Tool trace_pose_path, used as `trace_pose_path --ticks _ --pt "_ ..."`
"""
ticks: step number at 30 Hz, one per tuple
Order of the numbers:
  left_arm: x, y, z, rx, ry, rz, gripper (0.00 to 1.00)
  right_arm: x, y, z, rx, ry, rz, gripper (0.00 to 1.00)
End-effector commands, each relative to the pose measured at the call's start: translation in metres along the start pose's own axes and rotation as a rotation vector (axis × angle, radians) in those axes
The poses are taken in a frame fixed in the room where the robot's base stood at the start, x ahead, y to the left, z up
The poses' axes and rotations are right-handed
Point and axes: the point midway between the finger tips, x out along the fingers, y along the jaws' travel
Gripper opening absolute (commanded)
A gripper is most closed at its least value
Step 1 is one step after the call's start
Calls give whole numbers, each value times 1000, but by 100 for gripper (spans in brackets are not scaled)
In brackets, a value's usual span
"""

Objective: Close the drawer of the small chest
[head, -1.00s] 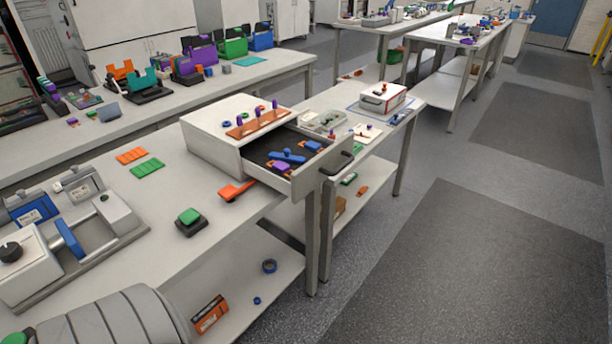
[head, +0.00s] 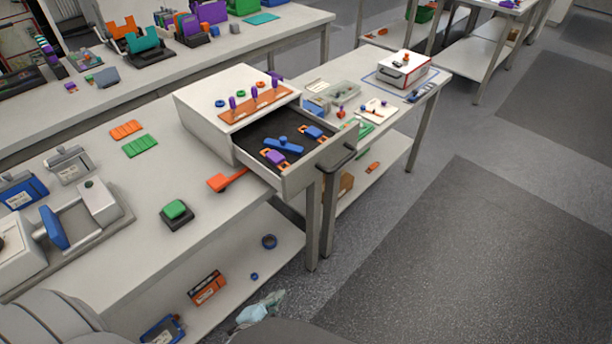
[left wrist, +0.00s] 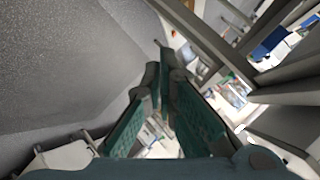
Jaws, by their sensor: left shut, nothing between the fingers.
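The small white chest (head: 205,108) stands on the workbench, and its drawer (head: 300,178) is pulled far out over the front edge. The drawer has a dark lining and holds blue, purple and orange parts. Its dark handle (head: 345,158) is on the front panel. My left gripper (head: 274,300) is low in front of the bench, below the drawer and apart from it. In the left wrist view its green-padded fingers (left wrist: 163,62) are together with nothing between them. My right gripper is not in view.
An orange tool (head: 226,180) lies on the bench beside the drawer, and a green button on a black base (head: 175,210) stands nearer. The lower shelf (head: 228,262) holds an orange box (head: 207,288) and blue rings. The floor right of the bench is clear.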

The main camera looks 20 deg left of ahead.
Motion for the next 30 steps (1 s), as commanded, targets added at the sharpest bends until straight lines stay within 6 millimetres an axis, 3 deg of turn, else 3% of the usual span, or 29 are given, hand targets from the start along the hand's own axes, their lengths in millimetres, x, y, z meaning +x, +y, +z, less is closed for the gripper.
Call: trace_pose_path --ticks 1,3,6,7,10,14,26,30 --pt "-16 -52 -53 137 102 -111 0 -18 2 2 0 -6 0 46" --pt "-40 -106 -113 346 216 -268 0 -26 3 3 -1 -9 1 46" --pt "-73 -156 -169 562 299 -437 0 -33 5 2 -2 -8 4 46" --pt "-79 -164 -178 603 310 -468 0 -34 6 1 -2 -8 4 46" --pt "-87 -177 -194 672 326 -519 0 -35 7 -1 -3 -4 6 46" --pt "-74 -182 -202 674 328 -520 0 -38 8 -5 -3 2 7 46" --pt "-2 -210 -239 671 329 -518 0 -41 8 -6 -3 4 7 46" --pt "4 -226 -221 675 328 -517 0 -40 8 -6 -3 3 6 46"
